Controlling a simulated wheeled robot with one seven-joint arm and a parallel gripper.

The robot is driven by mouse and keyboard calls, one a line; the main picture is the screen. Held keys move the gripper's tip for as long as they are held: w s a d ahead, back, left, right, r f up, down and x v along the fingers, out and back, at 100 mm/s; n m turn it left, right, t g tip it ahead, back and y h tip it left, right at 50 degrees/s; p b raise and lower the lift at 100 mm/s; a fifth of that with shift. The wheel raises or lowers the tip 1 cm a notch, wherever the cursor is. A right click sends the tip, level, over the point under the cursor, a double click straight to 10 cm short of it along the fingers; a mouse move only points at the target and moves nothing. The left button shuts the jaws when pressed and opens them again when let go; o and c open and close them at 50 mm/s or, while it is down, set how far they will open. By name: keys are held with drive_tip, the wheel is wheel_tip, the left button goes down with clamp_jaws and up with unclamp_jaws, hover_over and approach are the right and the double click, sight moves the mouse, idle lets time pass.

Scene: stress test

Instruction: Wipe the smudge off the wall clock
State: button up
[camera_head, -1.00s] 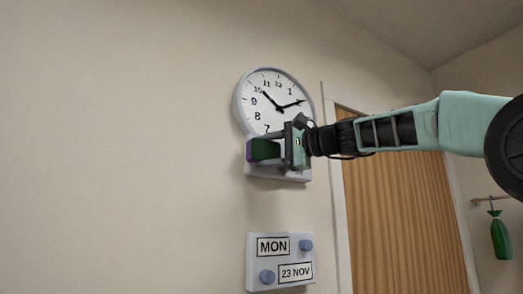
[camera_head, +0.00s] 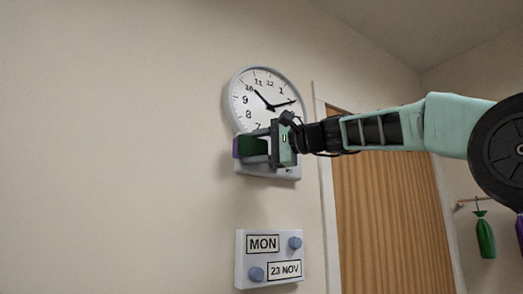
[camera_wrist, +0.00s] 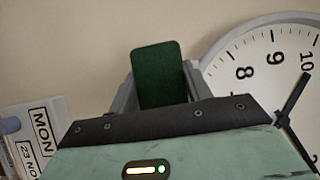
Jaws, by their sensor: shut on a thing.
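The round white wall clock (camera_head: 253,92) with a grey rim hangs on the beige wall, above a pale box-like base (camera_head: 270,172). In the wrist view the green block (camera_wrist: 160,75) stands between the fingers, left of the clock face (camera_wrist: 255,85). I cannot tell whether the block touches anything. No smudge shows; my gripper hides the clock's lower part.
A pale calendar panel (camera_head: 285,251) reading MON and 23 NOV, with two blue knobs, is on the wall below. A wooden door (camera_head: 375,215) in a white frame is to the right. A green bag-like thing (camera_head: 485,238) hangs at far right. The wall at left is bare.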

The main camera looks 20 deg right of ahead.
drive_tip(key=shift+s+a, duration=0.1)
drive_tip(key=shift+a, duration=0.3)
drive_tip(key=shift+s, duration=0.1)
drive_tip(key=shift+s+d+f+b, duration=0.15)
drive_tip(key=shift+s+b, duration=0.35)
drive_tip(key=shift+s, duration=0.25)
drive_tip(key=shift+s+d+r+b, duration=0.15)
drive_tip(key=shift+s+b, duration=0.3)
drive_tip(key=shift+s, duration=0.3)
drive_tip(key=shift+s+d+b, duration=0.15)
drive_tip(key=shift+s+b, duration=0.1)
drive_tip(key=shift+s, duration=0.45)
drive_tip(key=shift+s+d+b, duration=0.15)
drive_tip(key=shift+s+b, duration=0.1)
drive_tip(key=shift+s, duration=0.4)
drive_tip(key=shift+s, duration=0.1)
drive_tip(key=s, duration=0.1)
drive_tip(key=s+b, duration=0.1)
drive_tip(key=shift+s+d, duration=0.25)
drive_tip(key=shift+s, duration=0.15)
